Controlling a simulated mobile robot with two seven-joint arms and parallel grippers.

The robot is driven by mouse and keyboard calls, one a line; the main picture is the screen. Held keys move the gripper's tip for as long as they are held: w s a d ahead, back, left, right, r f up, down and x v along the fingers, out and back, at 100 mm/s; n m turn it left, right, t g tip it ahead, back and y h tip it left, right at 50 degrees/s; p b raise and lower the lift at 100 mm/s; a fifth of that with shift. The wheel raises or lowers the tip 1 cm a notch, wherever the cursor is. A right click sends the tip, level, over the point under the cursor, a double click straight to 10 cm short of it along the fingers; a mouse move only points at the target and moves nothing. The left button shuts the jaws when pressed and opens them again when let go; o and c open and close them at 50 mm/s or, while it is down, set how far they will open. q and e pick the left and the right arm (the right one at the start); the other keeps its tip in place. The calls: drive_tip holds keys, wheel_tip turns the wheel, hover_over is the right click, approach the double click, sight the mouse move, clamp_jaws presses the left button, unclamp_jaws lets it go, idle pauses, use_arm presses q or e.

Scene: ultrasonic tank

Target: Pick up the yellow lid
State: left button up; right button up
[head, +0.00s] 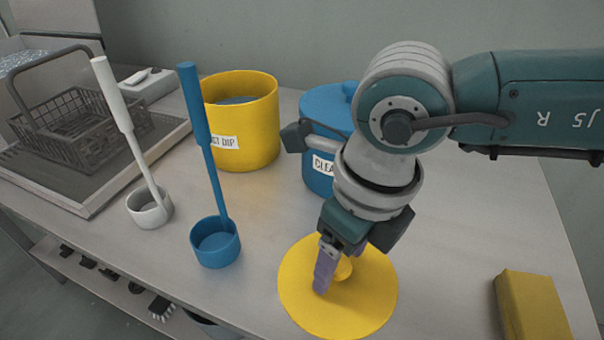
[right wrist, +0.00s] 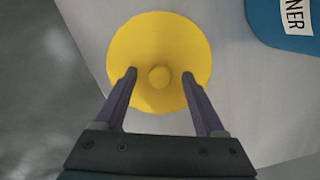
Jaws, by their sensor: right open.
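The yellow lid (head: 305,292) lies flat on the table near its front edge, a round disc with a small knob (head: 343,268) in the middle. In the right wrist view the whole lid (right wrist: 135,50) shows, with its round knob (right wrist: 159,77) between the fingers. My right gripper (head: 332,275) is open above the lid, its purple fingers on either side of the knob. In the right wrist view the right gripper (right wrist: 160,74) holds nothing between its fingertips. I cannot tell whether the fingertips touch the lid. My left gripper is not in view.
A yellow pot (head: 256,133) and a blue lidded pot (head: 318,180) stand behind. A blue ladle (head: 215,243) and a white ladle (head: 149,207) stand left of the lid. A yellow block (head: 532,308) lies right. A wire basket (head: 65,130) sits far left.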

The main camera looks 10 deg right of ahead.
clamp_jaws()
idle(0.6)
